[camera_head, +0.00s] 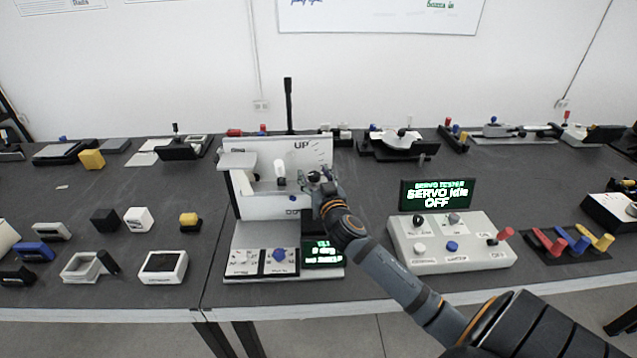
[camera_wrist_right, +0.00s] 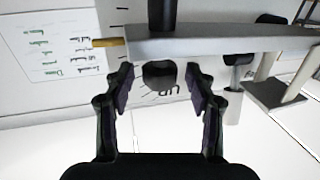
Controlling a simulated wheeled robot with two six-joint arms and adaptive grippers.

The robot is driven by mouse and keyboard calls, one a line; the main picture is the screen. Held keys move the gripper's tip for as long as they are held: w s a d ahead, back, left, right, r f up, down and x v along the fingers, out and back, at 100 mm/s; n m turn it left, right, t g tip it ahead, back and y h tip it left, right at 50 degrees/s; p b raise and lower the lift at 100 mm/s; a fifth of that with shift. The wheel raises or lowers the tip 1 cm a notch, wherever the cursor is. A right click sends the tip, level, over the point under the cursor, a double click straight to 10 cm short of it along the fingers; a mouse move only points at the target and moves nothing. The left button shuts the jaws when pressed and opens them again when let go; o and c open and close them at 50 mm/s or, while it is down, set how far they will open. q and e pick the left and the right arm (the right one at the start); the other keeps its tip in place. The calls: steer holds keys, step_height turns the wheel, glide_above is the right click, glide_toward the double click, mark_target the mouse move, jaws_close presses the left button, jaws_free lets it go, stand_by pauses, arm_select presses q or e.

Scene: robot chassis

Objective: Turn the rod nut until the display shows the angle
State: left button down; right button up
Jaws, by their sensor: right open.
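A white test device (camera_head: 236,190) with an upright panel marked "UP" stands at the middle of the table. A small display (camera_head: 322,252) with green text, too small to read for certain, sits at its front right. My right gripper (camera_head: 318,180) is at the panel's right side. In the right wrist view my right gripper (camera_wrist_right: 160,90) is open, its fingers on either side of a dark round knob (camera_wrist_right: 160,74), seemingly the rod nut. A gap shows on both sides of the knob. My left gripper is in neither view.
A servo tester box (camera_head: 452,255) with a screen (camera_head: 437,195) reading "SERVO Idle OFF" stands right of the device, near my right arm. A blue knob (camera_head: 280,256) is on the device's base. Several small boxes lie at the left, and more devices line the back.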

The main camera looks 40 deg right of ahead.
steer(key=v, duration=1.1)
steer(key=shift+s, duration=0.25)
steer(key=s+d+f+m+g+h, duration=0.1)
steer(key=s+d+f+g+h, duration=0.1)
steer(key=s+f+g, duration=0.45)
steer(key=s+a+f+n+g+y, duration=0.5)
steer(key=s+a+f+g+y, duration=0.15)
steer(key=s+a+f, duration=0.55)
step_height(320, 180, down, 26)
steer(key=d+g, duration=0.2)
steer(key=d, duration=0.1)
steer(key=s+f+g, duration=0.1)
steer(key=s+f, duration=1.7)
steer(key=s, duration=0.1)
steer(key=shift+s+d, duration=0.3)
steer(key=shift+d, duration=0.15)
